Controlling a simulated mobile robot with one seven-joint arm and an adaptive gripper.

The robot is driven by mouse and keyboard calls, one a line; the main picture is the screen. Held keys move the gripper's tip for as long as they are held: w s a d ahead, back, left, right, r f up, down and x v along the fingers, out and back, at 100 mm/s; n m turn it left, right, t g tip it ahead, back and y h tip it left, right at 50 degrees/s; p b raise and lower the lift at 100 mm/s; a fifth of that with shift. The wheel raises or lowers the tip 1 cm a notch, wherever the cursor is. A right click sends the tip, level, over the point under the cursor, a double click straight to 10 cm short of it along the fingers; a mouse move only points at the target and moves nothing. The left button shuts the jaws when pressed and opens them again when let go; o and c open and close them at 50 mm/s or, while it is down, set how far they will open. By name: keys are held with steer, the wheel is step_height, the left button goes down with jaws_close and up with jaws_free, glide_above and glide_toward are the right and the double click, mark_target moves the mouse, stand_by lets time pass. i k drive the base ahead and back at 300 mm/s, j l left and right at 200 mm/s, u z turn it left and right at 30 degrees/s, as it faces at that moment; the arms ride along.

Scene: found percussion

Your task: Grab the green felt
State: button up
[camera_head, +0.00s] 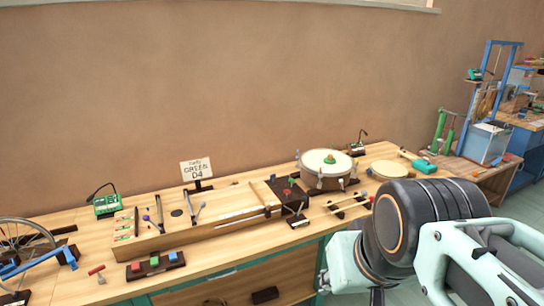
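A dark holder (140,271) lies near the front edge of the bench at the left, with small coloured pieces on it. One piece looks green (136,267), beside a red piece (155,261) and a blue piece (173,257). The green piece is small, and I cannot tell if it is felt. My arm fills the lower right and hides part of the bench front. My gripper's fingertips do not show.
A sign reading GREEN D4 (196,169) stands at the back of the wooden bench (85,240). A long wooden box (190,234), a dark block (284,194), mallets and a green device (106,205) are near it. A wheel (22,240) stands at far left.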

mark_target(329, 160)
steer(key=i+l+u, duration=0.1)
steer(key=u, duration=0.25)
steer(key=l+u, duration=0.1)
steer(key=u, duration=0.2)
steer(key=i+l+u, duration=0.1)
steer(key=u, duration=0.25)
steer(key=i+l+u, duration=0.1)
steer(key=l+u, duration=0.35)
steer(key=l, duration=0.3)
steer(key=l+u, duration=0.45)
steer(key=l, duration=0.25)
steer(key=l+u, duration=0.1)
steer(key=l, duration=0.3)
steer(key=k+l+u, duration=0.1)
steer(key=l, duration=0.25)
steer(key=k+l+u, duration=0.1)
steer(key=l, duration=0.3)
steer(key=k+l+u, duration=0.1)
steer(key=l, duration=0.25)
steer(key=k+l, duration=0.1)
steer(key=l, duration=0.4)
steer(key=k+l, duration=0.1)
steer(key=l, duration=0.35)
steer(key=k+l, duration=0.1)
steer(key=l, duration=0.4)
steer(key=k+l, duration=0.1)
steer(key=l, duration=0.4)
steer(key=z, duration=0.05)
